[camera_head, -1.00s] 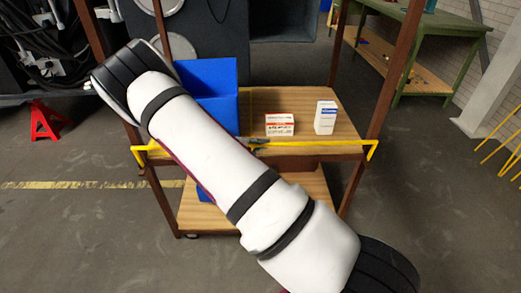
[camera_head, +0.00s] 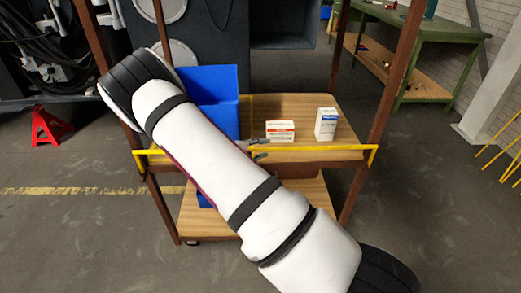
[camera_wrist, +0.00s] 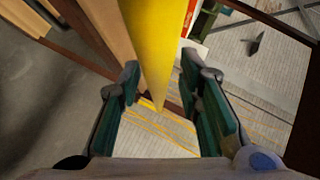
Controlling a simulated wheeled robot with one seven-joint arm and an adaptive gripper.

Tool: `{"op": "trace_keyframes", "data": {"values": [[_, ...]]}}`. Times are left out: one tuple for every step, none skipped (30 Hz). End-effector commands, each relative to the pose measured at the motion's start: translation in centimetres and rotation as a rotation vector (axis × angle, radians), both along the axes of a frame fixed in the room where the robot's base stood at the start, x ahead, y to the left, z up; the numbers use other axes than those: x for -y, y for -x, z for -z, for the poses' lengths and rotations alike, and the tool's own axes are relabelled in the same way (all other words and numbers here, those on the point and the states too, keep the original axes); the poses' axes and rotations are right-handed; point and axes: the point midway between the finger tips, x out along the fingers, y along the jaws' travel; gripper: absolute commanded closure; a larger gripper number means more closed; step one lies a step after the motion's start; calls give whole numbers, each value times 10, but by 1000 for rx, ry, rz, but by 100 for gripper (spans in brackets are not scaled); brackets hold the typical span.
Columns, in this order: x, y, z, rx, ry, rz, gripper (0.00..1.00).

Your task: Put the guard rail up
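The yellow guard rail (camera_head: 315,149) runs level across the front of the cart's upper shelf, close to the shelf board's edge, with short bent ends at both posts. My white arm crosses in front of its left-middle part and hides some of it. My gripper (camera_head: 258,154) is small and partly hidden at the middle of the rail. In the wrist view the rail (camera_wrist: 155,45) runs down between the two dark green fingers of my gripper (camera_wrist: 160,82). The fingers stand apart on either side of it, and I see no clear grip on it.
On the upper shelf (camera_head: 300,106) stand a blue bin (camera_head: 212,90), a red-and-white box (camera_head: 280,131) and a white-and-blue box (camera_head: 326,123). Brown posts (camera_head: 395,75) rise at the cart's sides. A red jack stand (camera_head: 47,127) is at left, a green workbench (camera_head: 425,35) at back right.

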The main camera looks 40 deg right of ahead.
Motion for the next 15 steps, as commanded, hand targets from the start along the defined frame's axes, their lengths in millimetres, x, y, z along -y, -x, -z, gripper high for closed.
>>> {"op": "trace_keyframes", "data": {"values": [[0,0,0,-1,0,0,67],[0,0,0,-1,-1,0,67],[0,0,0,-1,-1,0,67],[0,0,1,-2,-1,0,67],[0,0,1,-2,-1,0,67],[-1,1,1,-2,-1,0,67],[-1,1,1,-2,-1,0,67],[-2,1,0,-2,-1,-1,67],[-4,1,0,-2,-1,-1,67],[-7,1,-1,-2,-1,-1,67],[-10,1,-2,-1,-2,-2,67],[-15,2,-4,-1,-2,-1,67],[-19,2,-5,-1,-3,-2,67],[-24,2,-7,-1,-3,-4,67],[-31,4,-10,-1,-2,-4,67]]}}
